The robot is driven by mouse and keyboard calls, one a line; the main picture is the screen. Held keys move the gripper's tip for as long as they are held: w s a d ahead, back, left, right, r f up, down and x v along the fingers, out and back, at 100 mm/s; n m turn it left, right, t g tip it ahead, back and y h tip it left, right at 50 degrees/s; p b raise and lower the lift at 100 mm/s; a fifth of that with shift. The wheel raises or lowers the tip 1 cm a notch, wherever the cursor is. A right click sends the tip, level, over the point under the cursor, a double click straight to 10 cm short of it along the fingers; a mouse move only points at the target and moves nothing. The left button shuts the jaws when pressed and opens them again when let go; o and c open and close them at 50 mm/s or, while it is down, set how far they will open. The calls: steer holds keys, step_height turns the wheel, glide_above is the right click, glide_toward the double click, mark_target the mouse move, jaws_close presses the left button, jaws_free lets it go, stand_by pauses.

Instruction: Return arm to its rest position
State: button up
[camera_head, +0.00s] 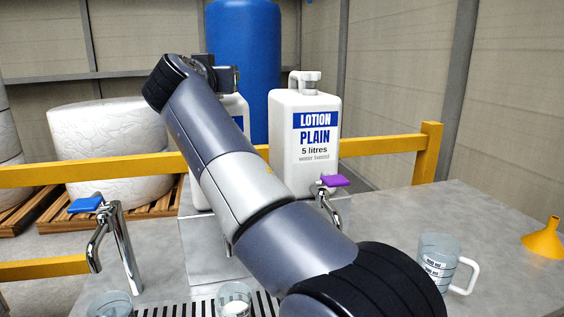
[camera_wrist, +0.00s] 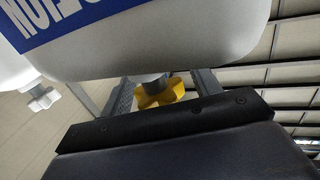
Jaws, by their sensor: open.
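My arm reaches up and away from the front right of the camera_head view. My gripper (camera_head: 226,78) is at its far end, near the top of a white container (camera_head: 237,106) that the arm mostly hides. In the camera_wrist view my gripper (camera_wrist: 164,88) is open, with a finger on each side of a yellow knob (camera_wrist: 160,92). The knob is at the end of a white container (camera_wrist: 185,40) with a blue label, seen upside down. I cannot tell whether the fingers touch the knob.
A lotion container (camera_head: 305,150) marked PLAIN stands right of my arm. Taps with blue (camera_head: 86,204) and purple (camera_head: 334,181) levers flank the arm. A clear jug (camera_head: 437,260) and a yellow funnel (camera_head: 544,238) are on the right. A yellow rail (camera_head: 385,144) runs behind.

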steer(key=n+y, duration=0.1)
steer(key=y, duration=0.1)
steer(key=shift+r+n+y+p, duration=0.15)
steer(key=shift+n+y+p, duration=0.25)
steer(key=shift+a+r+n+g+y+p, duration=0.15)
steer(key=shift+n+y+p, duration=0.25)
steer(key=shift+y+p, duration=0.25)
steer(key=shift+a+n+g+y+p, duration=0.15)
steer(key=shift+n+y+p, duration=0.25)
steer(key=shift+y+p, duration=0.2)
steer(key=shift+n+y+p, duration=0.3)
steer(key=shift+y+p, duration=0.15)
steer(key=shift+p, duration=0.35)
steer(key=y+p, duration=0.1)
steer(key=p, duration=0.2)
steer(key=shift+a+n+g, duration=0.15)
steer(key=shift+n+g, duration=0.25)
steer(key=n+y+p, duration=0.1)
steer(key=p, duration=0.5)
steer(key=shift+g+y, duration=0.3)
steer(key=shift+f+n+y+p, duration=0.2)
steer(key=shift+n+y+p, duration=0.15)
steer(key=shift+p, duration=0.95)
steer(key=shift+s, duration=0.1)
